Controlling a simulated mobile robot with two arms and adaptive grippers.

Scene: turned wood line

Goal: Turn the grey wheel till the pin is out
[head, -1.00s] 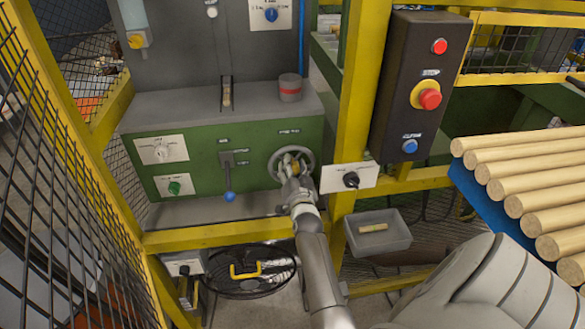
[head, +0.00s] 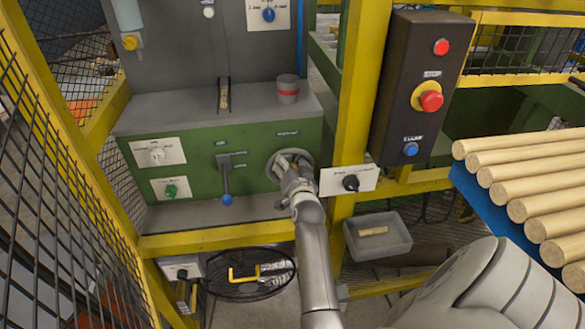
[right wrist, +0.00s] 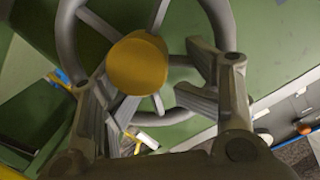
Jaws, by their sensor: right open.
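The grey wheel (head: 272,168) is on the right of the green machine front. In the right wrist view the wheel (right wrist: 66,35) shows a round rim, thin spokes and a yellow hub. My right gripper (head: 291,164) is at the wheel and covers much of it in the head view. In the right wrist view the gripper (right wrist: 150,88) is open, its fingers on either side of the hub and close to the spokes. Whether they touch is unclear. A small wooden piece (head: 224,97) stands in a slot on the machine top; I cannot tell if it is the pin. My left gripper is out of view.
A blue-knobbed lever (head: 226,184) is left of the wheel. A yellow post (head: 352,95) and a dark stop-button box (head: 413,85) stand to the right. A grey tray (head: 377,247) holds a wooden piece. Wood rods (head: 530,180) lie at far right.

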